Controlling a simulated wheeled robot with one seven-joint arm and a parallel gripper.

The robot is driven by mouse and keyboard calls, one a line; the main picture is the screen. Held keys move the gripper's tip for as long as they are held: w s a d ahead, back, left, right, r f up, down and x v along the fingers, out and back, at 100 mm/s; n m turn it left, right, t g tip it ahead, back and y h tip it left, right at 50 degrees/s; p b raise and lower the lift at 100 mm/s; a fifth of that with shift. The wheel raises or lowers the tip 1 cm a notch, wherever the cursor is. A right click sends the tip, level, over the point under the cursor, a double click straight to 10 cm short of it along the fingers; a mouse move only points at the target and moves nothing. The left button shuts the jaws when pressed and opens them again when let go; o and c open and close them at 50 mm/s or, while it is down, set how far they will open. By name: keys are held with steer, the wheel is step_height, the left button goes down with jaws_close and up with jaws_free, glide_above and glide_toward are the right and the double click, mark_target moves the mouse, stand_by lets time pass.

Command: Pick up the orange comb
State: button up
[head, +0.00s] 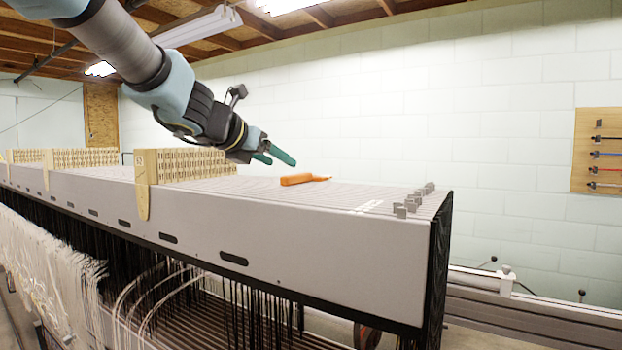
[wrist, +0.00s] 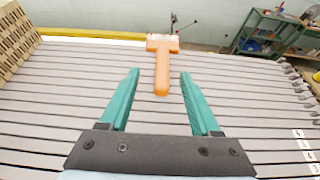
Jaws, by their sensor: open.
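The orange comb (head: 303,179) lies on the ribbed grey top of the loom (head: 300,215) in the head view. In the wrist view the orange comb (wrist: 162,70) has a wider head at the far end and a handle pointing toward me. My gripper (head: 282,158) has green fingers and is above and left of the comb in the head view. In the wrist view my gripper (wrist: 157,75) is open and empty, with the comb's handle lined up between the finger directions. The fingers do not appear to touch the comb.
A wooden block with many holes (head: 190,164) stands on the loom top left of the comb, with more farther left. Small grey metal pieces (head: 413,200) stand at the right end. A shelf (wrist: 272,35) is in the far background. The top around the comb is clear.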

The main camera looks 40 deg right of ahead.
mark_target(303, 178)
steer(key=x, duration=0.4)
steer(key=shift+w+d+f, duration=0.1)
steer(key=shift+d, duration=0.2)
steer(key=shift+s+p+x, duration=0.1)
steer(key=shift+p+x, duration=0.3)
steer(key=shift+x, duration=0.95)
steer(key=shift+s+p+x, duration=0.15)
steer(key=shift+p+x, duration=0.25)
steer(key=shift+x, duration=0.95)
jaws_close()
